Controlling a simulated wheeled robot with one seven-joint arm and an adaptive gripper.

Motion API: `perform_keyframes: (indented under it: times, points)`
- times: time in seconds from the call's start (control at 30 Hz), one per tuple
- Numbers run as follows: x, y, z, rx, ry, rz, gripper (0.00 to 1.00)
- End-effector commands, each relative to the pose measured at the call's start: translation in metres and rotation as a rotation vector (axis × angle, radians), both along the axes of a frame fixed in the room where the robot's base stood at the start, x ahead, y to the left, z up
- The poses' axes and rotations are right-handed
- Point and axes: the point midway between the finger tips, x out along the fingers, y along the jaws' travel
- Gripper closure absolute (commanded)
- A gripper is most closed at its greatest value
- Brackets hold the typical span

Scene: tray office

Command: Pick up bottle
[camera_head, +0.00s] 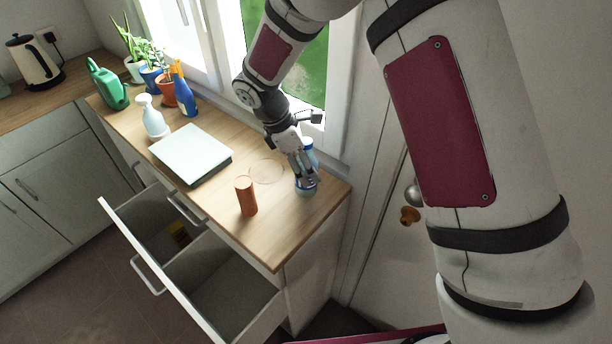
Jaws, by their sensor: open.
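A blue-and-white bottle (311,157) stands near the right end of the wooden counter, by the window wall. My gripper (307,179) is open and points down at it, with its fingers in front of the bottle. The fingers hide much of the bottle's middle; its upper part and base show around them. I cannot tell whether the fingers touch it. A white spray bottle (153,118) and a blue spray bottle with an orange head (183,91) stand farther left on the counter.
An orange-brown cylinder (246,196) stands left of my gripper, near a faint clear round object (267,171). A white flat box (191,153) lies mid-counter. A green watering can (108,84) and potted plants stand at the far left.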

Motion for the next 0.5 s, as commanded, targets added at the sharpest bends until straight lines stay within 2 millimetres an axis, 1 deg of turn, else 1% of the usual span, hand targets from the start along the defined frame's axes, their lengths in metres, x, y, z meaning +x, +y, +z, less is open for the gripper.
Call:
perform_keyframes:
  times: [0.03,0.07,0.1,0.17,0.2,0.23,0.27,0.5]
  points:
    - [0.0,0.0,0.0,0.0,0.0,0.0,0.3]
    - [0.0,0.0,0.0001,0.0,0.0,0.0,0.37]
    - [0.0,0.0,0.0001,0.0,0.0,0.0,0.46]
    - [0.0,0.0001,0.0002,0.0,0.0,0.0,0.6]
    - [0.0,0.0001,0.0002,0.0,0.0,0.0,0.69]
    - [0.0,0.0001,0.0002,0.0,0.0,0.0,0.76]
    - [0.0,0.0001,0.0002,0.0,0.0,0.0,0.8]
    - [0.0,0.0001,0.0003,0.0,0.0,0.0,0.8]
